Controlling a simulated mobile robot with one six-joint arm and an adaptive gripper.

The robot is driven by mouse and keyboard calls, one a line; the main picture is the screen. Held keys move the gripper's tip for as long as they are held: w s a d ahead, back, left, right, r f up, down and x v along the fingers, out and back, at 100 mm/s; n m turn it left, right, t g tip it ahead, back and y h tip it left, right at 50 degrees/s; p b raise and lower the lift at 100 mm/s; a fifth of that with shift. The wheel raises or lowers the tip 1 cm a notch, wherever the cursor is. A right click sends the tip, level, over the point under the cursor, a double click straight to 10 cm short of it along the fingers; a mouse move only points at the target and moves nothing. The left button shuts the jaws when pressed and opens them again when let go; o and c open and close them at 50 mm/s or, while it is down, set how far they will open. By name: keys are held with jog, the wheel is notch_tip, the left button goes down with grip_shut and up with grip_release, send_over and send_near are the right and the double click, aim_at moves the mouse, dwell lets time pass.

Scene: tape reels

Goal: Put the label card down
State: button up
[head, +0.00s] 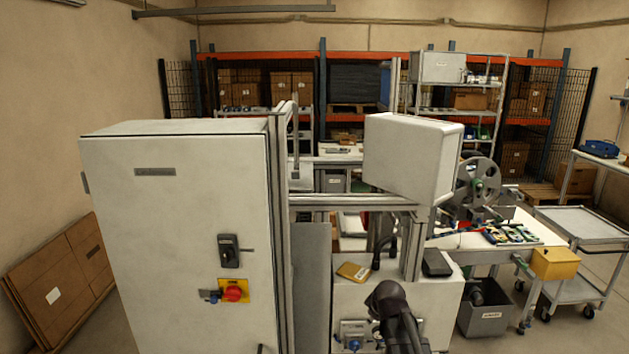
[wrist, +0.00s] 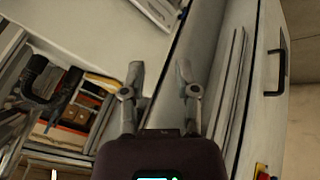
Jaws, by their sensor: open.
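My gripper (wrist: 159,82) shows in the wrist view with its two grey fingers apart. Nothing is visible between the fingertips; a grey panel edge lies behind them. In the head view a dark part of my arm rises at the bottom centre, and the fingers cannot be made out there. A yellow-orange card-like piece (head: 353,271) lies flat on the white machine top, left of my arm and apart from it. I cannot tell for certain that it is the label card.
A large white cabinet (head: 180,230) with a red knob fills the left. A white box-shaped unit (head: 408,158) stands above the machine top. A black block (head: 436,263) sits to the right of my arm. A reel (head: 478,185), a yellow bin (head: 554,263) and a cart (head: 580,222) are farther right.

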jog(key=s+f+m+g+b, duration=0.2)
jog(key=s+f+m+g, duration=0.1)
jog(key=s, duration=0.6)
jog(key=s+f+m+g+b, duration=0.3)
jog(key=s+f+m, duration=0.3)
jog(key=s, duration=0.4)
jog(key=shift+s+a+b, duration=0.2)
jog(key=shift+s+b, duration=0.05)
jog(key=shift+b, duration=0.1)
jog(key=shift+f, duration=0.1)
